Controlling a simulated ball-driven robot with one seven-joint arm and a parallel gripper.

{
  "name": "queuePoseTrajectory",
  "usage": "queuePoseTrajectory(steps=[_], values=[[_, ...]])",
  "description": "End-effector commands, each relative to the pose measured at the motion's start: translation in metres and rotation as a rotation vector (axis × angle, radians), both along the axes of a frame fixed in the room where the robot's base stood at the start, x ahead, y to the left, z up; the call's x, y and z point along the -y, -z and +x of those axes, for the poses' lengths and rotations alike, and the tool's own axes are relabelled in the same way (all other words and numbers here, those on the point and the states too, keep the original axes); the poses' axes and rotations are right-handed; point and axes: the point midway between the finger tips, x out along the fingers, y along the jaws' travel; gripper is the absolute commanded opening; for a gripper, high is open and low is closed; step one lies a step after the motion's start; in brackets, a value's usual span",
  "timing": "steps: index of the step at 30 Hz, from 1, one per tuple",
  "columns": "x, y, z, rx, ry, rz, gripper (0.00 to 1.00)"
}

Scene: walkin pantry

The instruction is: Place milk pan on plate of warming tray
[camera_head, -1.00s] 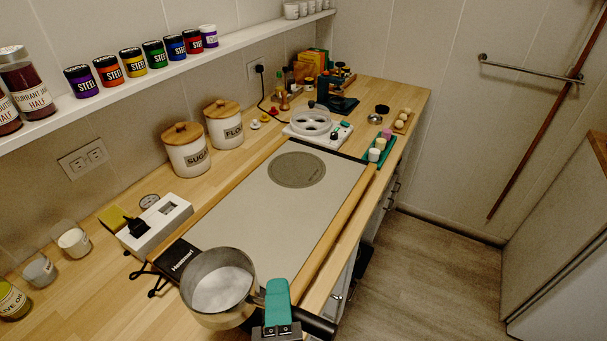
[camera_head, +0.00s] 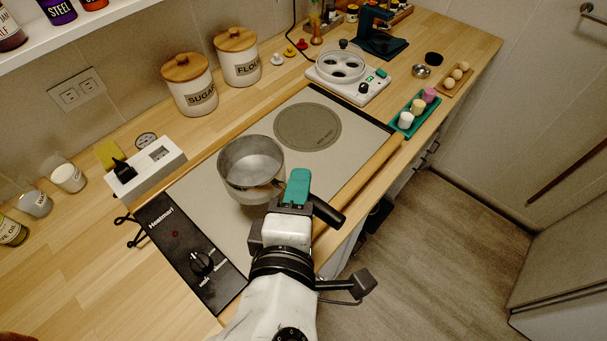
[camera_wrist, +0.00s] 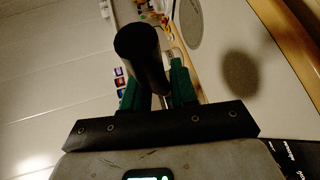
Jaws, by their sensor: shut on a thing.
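The milk pan (camera_head: 251,165) is a grey metal pan with a dark handle (camera_head: 326,210). In the head view it is over the near half of the warming tray's pale plate (camera_head: 222,212), and its shadow in the wrist view suggests it is held above the surface. My gripper (camera_head: 296,190), with green fingers, is shut on the pan's handle. In the wrist view the dark handle (camera_wrist: 146,55) stands between the green fingers. The warming tray has a black control panel (camera_head: 188,248) at its near end and a dark round mark (camera_head: 307,127) at its far end.
Sugar (camera_head: 190,86) and flour (camera_head: 238,57) canisters stand left of the tray. A white socket box (camera_head: 150,166) is near its left edge. A white egg cooker (camera_head: 346,72) and a green tray (camera_head: 408,117) lie beyond the far end. The plate around the round mark is clear.

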Motion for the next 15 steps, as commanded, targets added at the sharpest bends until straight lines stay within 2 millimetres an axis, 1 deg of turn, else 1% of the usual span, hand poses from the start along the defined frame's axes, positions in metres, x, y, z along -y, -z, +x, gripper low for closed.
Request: queuePoseTrajectory(steps=[1, 4, 6, 9, 12, 15], values=[[0.002, 0.003, 0.012, 0.001, 0.005, 0.000, 0.00], [0.002, 0.013, 0.034, 0.001, 0.004, -0.001, 0.00], [0.002, 0.029, 0.044, 0.000, 0.002, -0.004, 0.00], [0.002, 0.045, 0.058, 0.000, 0.001, -0.002, 0.00], [0.002, 0.057, 0.068, 0.001, 0.001, 0.000, 0.00], [0.002, 0.063, 0.074, 0.003, 0.000, 0.001, 0.00]])
